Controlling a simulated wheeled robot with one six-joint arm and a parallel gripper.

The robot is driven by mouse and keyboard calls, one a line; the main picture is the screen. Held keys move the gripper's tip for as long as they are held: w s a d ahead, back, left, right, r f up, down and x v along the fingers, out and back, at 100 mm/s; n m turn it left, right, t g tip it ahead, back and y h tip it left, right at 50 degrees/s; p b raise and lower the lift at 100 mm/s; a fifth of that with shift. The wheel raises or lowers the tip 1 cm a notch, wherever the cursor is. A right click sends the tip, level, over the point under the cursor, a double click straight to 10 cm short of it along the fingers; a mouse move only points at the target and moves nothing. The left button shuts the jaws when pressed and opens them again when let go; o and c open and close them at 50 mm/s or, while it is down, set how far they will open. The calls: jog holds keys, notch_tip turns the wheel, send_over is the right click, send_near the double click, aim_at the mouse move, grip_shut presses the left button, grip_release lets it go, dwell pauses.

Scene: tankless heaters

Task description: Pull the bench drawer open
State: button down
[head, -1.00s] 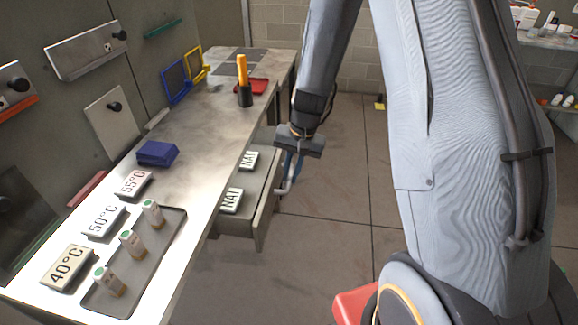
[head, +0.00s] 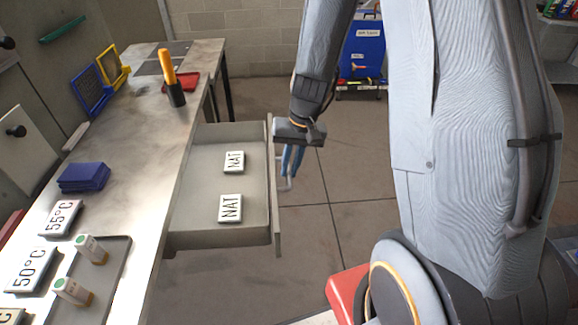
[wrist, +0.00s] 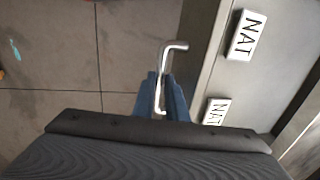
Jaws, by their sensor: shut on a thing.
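The bench drawer (head: 205,233) stands well out from under the bench (head: 150,165), with two white NAT blocks inside, one nearer (head: 230,208) and one farther (head: 234,161). Its front panel (head: 276,215) faces right. My gripper (head: 289,170) is at the outer side of that panel, its blue fingers pointing down. In the wrist view my gripper (wrist: 161,98) is shut on the metal bar handle (wrist: 174,45), with the bent end of the bar sticking out past the fingers. The drawer's edge shows to the right of the handle there.
On the bench are a dark blue block (head: 83,178), temperature blocks (head: 60,217), a tray with small bottles (head: 110,275) and an orange-handled tool in a black holder (head: 176,92). A blue cabinet (head: 361,45) stands at the back.

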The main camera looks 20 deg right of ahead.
jog(key=shift+w, duration=0.1)
jog(key=c, duration=1.8)
grip_release()
jog(key=shift+o, duration=0.2)
notch_tip(320, 180, up, 8)
jog(key=d, duration=0.1)
jog(key=shift+s+d+f, duration=0.15)
jog(key=shift+s+d, duration=0.1)
jog(key=s+r+n+h, duration=0.2)
jog(key=s+r, duration=0.1)
jog(key=s, duration=1.1)
jog(key=shift+a+r+n, duration=0.2)
jog(key=shift+a+n, duration=0.2)
jog(key=shift+a, duration=0.05)
